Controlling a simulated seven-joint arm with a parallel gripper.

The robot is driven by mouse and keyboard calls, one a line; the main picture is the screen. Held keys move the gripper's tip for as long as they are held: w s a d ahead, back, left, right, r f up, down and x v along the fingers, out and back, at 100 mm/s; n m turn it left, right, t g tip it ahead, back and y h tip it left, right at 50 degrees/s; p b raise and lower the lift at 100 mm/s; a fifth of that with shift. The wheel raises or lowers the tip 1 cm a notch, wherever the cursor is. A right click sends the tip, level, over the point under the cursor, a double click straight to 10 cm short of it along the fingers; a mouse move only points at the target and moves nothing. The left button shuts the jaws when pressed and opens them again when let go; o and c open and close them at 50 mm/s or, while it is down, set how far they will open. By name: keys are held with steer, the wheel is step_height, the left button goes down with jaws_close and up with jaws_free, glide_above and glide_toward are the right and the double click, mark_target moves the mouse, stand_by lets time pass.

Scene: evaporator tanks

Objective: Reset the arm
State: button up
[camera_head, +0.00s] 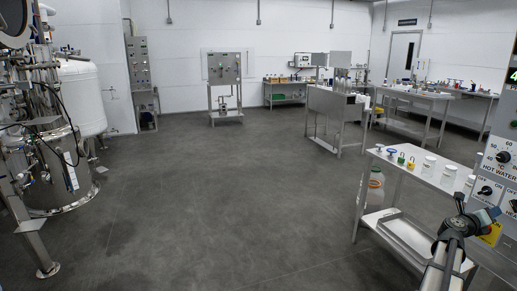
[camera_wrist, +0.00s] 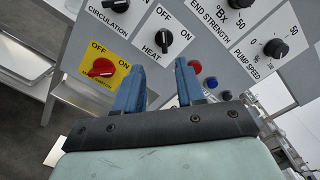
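My gripper (camera_wrist: 162,75) shows in the wrist view with its two blue fingers apart and nothing between them. It faces a grey control panel (camera_wrist: 205,38). The red switch (camera_wrist: 101,68) on a yellow plate lies just left of the fingers, and the black HEAT knob (camera_wrist: 163,39) lies just beyond them. I cannot tell whether a finger touches the panel. In the head view my gripper (camera_head: 484,220) is at the lower right, in front of the control panel (camera_head: 497,165); its fingertips are small and partly hidden there.
A steel table (camera_head: 397,170) with white jars, padlocks and small items stands left of the panel, with a tray (camera_head: 412,239) on its lower shelf. More benches stand behind. Steel tanks (camera_head: 50,165) stand at the left. The grey floor (camera_head: 220,200) in the middle is clear.

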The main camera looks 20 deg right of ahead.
steer(key=w+a+f+n+t+y, duration=0.1)
steer(key=w+a+n+t+y, duration=0.6)
steer(key=w+n+t, duration=0.9)
steer(key=s+a+f+n+g+y, duration=0.2)
steer(key=a+f+n+g+y, duration=0.4)
steer(key=a+f, duration=0.6)
steer(key=s+a+f+n+g+y, duration=0.35)
steer(key=a+f+n, duration=0.45)
steer(key=f, duration=0.8)
steer(key=s+a+f+n+g+y, duration=0.25)
steer(key=s+a+f+g, duration=0.2)
steer(key=a+f, duration=0.8)
steer(key=s+a+f+n+g+y, duration=0.1)
steer(key=s+a+f+n+g, duration=0.35)
steer(key=a+f, duration=0.75)
steer(key=s+a+f+n+g, duration=0.1)
steer(key=s+a+f+n, duration=0.1)
steer(key=s+a, duration=0.3)
steer(key=s+a+f+n+g+h, duration=0.1)
steer(key=s+a, duration=0.4)
steer(key=a, duration=0.7)
steer(key=s+a+f+n+g+h, duration=0.1)
steer(key=s+a+f+n+g, duration=0.2)
steer(key=a, duration=0.6)
steer(key=shift+s+a+f+n, duration=0.15)
steer(key=shift+s+f+n, duration=0.25)
steer(key=shift+s+f, duration=0.65)
